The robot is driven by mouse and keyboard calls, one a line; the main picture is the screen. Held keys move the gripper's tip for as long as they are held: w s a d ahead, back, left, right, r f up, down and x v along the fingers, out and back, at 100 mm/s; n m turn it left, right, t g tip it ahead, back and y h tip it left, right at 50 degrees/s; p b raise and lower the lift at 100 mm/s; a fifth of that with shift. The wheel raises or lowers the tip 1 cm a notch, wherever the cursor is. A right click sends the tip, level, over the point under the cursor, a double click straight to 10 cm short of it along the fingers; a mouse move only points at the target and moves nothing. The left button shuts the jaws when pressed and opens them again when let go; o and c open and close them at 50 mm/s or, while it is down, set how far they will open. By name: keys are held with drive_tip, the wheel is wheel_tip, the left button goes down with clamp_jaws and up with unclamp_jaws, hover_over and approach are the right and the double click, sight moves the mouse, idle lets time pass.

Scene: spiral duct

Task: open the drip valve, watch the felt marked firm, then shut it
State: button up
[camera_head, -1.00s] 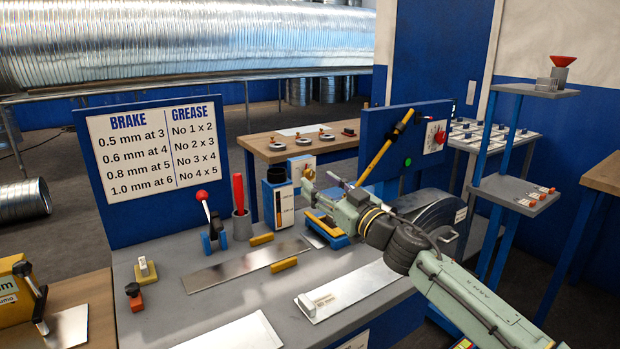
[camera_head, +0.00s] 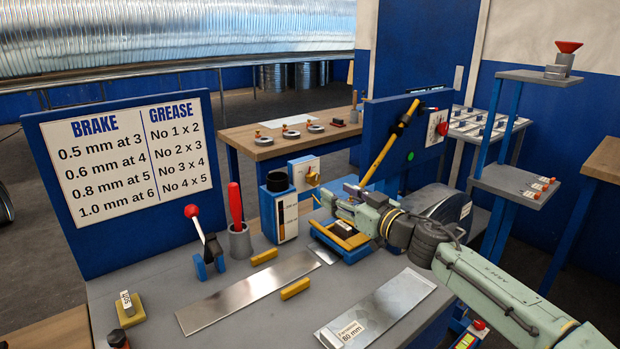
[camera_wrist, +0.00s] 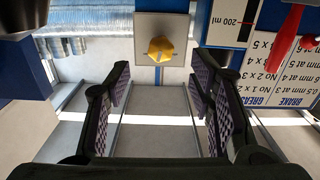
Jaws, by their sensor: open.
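A brass-yellow knob (camera_head: 313,179), which looks like the drip valve, sits on a pale plate beside a blue reservoir (camera_head: 266,207) with a scale. In the wrist view the knob (camera_wrist: 160,49) is ahead, near the top middle between my fingers, and not touched. My gripper (camera_head: 333,200) is open and empty, in front of the knob; its fingers also show in the wrist view (camera_wrist: 160,90). A blue and yellow holder (camera_head: 352,241) with a dark pad sits under my gripper, partly covered. I cannot read which felt is marked firm.
A metal strip (camera_head: 250,290) and yellow blocks lie on the grey bench. A red-knobbed lever (camera_head: 192,211) and a red-handled tool (camera_head: 235,205) stand left of the reservoir. A blue panel with a yellow-handled tool (camera_head: 380,150) rises behind my arm.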

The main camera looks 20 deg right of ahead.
sight(317, 180)
drive_tip(key=p+x, duration=0.2)
drive_tip(key=x, duration=0.7)
drive_tip(key=shift+w+a+p, duration=0.1)
drive_tip(key=shift+w+p, duration=0.15)
drive_tip(key=shift+p, duration=0.05)
clamp_jaws()
drive_tip(key=shift+n, duration=0.3)
drive_tip(key=n, duration=0.5)
drive_tip(key=shift+n, duration=0.3)
drive_tip(key=n+b, duration=0.1)
drive_tip(key=n, duration=0.4)
drive_tip(key=shift+n, duration=0.3)
